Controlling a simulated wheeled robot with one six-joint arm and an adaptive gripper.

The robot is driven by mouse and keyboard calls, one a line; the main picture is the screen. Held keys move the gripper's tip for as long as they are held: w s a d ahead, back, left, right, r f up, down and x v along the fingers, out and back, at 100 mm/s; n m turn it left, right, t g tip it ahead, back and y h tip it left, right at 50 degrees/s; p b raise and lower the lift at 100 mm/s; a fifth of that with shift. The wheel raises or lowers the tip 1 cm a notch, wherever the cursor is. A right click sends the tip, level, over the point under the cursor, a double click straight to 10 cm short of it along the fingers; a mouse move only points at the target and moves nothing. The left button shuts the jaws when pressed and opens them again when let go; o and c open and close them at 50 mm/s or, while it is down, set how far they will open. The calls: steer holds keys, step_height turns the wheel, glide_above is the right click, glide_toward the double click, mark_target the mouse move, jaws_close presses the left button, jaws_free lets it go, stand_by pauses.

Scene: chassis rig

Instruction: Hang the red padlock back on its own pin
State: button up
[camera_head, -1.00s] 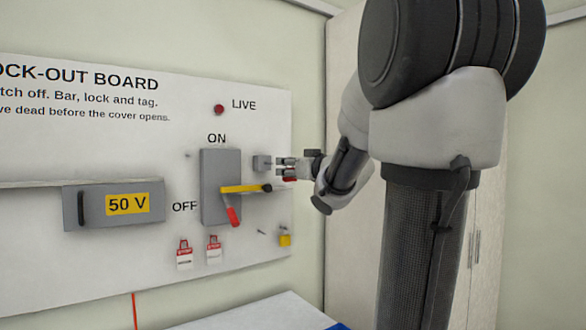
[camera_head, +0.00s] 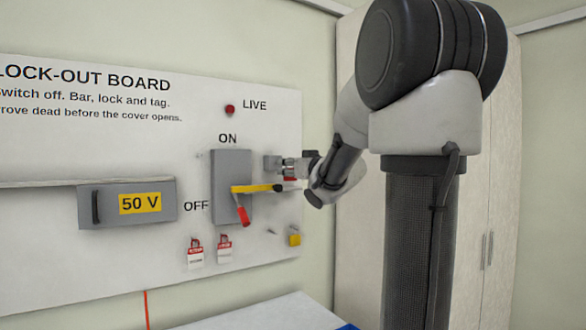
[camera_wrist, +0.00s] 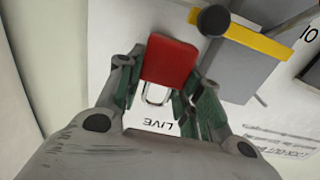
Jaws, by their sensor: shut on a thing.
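The red padlock (camera_wrist: 170,62) is between the fingers of my gripper (camera_wrist: 165,75) in the wrist view. Its silver shackle (camera_wrist: 155,94) shows against the white board, pointing towards the LIVE lettering. In the head view my gripper (camera_head: 289,168) is at the board's right side, beside a small grey block (camera_head: 271,163). Only a little red of the padlock (camera_head: 290,179) shows under the fingers there. A bare pin (camera_head: 271,231) sticks out lower on the board, left of a yellow padlock (camera_head: 294,237).
The grey switch box (camera_head: 231,185) has a yellow bar (camera_head: 258,188) across it and a red-tipped handle (camera_head: 243,216) below. Two red-and-white tags (camera_head: 195,253) hang lower left. A grey 50 V cover (camera_head: 126,204) is farther left. A pale surface (camera_head: 265,313) lies below the board.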

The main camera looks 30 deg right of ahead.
mark_target(276, 166)
steer(key=shift+w, duration=3.05)
steer(key=s, duration=0.9)
steer(key=shift+r, duration=0.15)
steer(key=shift+s, duration=0.1)
